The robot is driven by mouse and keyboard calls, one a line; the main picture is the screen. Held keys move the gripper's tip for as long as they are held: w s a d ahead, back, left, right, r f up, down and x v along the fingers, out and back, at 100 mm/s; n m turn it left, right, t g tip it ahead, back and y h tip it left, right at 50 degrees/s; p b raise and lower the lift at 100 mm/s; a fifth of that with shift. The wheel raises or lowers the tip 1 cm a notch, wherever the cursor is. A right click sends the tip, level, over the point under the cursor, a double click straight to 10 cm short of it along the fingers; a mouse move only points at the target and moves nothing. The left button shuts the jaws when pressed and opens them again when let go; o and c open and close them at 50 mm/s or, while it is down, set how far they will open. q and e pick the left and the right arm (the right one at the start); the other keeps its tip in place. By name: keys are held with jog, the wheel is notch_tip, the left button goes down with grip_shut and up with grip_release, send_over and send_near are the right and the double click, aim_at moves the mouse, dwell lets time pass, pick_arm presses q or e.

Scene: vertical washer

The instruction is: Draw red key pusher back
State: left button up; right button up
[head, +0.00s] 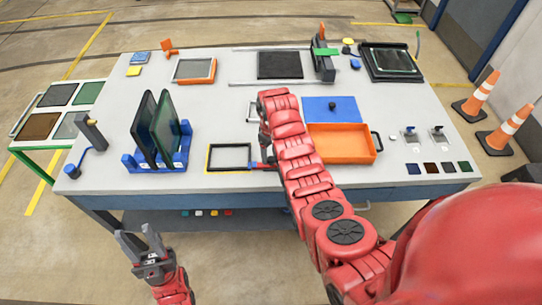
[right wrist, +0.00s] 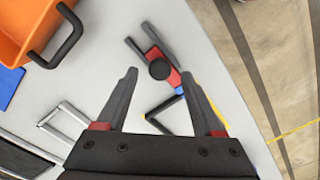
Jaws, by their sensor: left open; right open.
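The red key pusher (right wrist: 172,68) lies on the grey table in the right wrist view, with a round black knob on top and a blue part at one end. In the head view it shows as a small red and blue piece (head: 262,165) at the right side of a black frame (head: 230,157). My right gripper (right wrist: 160,74) is open and empty, with its fingertips to either side of the knob in the picture; I cannot tell the height gap. In the head view my arm mostly hides this gripper. My left gripper (head: 140,238) is open and empty, in front of the table.
An orange tray (head: 340,148) stands right of my right arm, and a blue rack (head: 158,162) with upright dark panels stands left. A metal handle-like frame (right wrist: 65,120) lies near my right gripper. The front table edge is close to the pusher.

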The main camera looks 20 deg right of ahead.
jog(key=shift+f, duration=1.1)
grip_shut()
dwell(0.8)
